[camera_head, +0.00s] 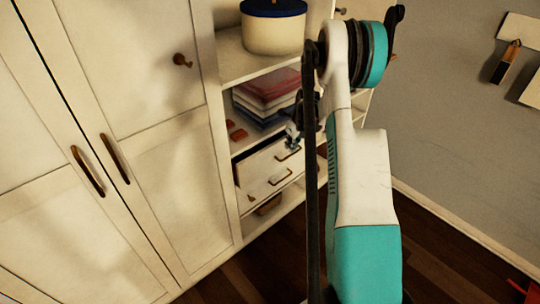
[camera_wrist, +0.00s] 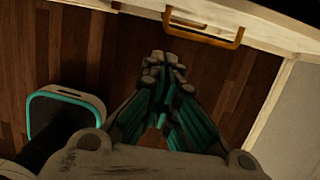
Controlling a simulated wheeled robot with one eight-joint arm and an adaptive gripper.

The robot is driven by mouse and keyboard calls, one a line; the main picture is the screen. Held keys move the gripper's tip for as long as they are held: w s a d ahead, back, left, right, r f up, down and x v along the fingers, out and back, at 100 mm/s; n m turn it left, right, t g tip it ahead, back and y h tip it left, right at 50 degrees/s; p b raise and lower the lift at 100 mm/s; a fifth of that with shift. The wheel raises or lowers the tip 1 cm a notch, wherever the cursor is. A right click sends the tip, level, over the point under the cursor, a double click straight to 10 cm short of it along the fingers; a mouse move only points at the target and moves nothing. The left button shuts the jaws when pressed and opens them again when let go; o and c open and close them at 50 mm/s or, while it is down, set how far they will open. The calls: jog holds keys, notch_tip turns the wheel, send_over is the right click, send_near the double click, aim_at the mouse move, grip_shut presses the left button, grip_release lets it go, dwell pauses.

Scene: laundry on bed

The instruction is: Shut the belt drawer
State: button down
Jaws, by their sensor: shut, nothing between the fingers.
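White drawer fronts (camera_head: 262,172) with brown handles sit in the open middle section of the wardrobe. At least one stands out from the unit, with a dark gap at its left side. Which one is the belt drawer I cannot tell, and no belts show. My gripper (camera_head: 292,136) is beside the upper drawer handle (camera_head: 287,154), partly hidden by my arm. In the wrist view my gripper (camera_wrist: 165,62) is shut and empty. Its tips are just below an orange-brown handle (camera_wrist: 205,35) on a white drawer front; contact is unclear.
Folded clothes (camera_head: 267,92) lie on the shelf above the drawers, with a round box (camera_head: 273,28) higher up. Closed wardrobe doors (camera_head: 165,150) stand to the left. The dark wood floor (camera_head: 265,262) in front is clear. A grey wall (camera_head: 455,130) is to the right.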

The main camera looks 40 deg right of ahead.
aim_at(272, 148)
jog(key=shift+w+a+f+b, duration=0.1)
jog(key=shift+w+f+b, duration=0.85)
jog(key=shift+f, duration=0.65)
jog(key=shift+w+a+f+b, duration=0.1)
jog(key=shift+w+f+b, duration=0.6)
jog(key=shift+w+f, duration=0.75)
jog(key=shift+w+a+f+b, duration=0.1)
jog(key=shift+w+f+b, duration=0.75)
jog(key=shift+f, duration=0.95)
jog(key=shift+w, duration=0.3)
jog(key=w, duration=0.4)
jog(key=shift+w+a+f, duration=0.15)
jog(key=shift+w+a, duration=0.05)
jog(key=shift+w, duration=0.15)
jog(key=shift+r, duration=0.2)
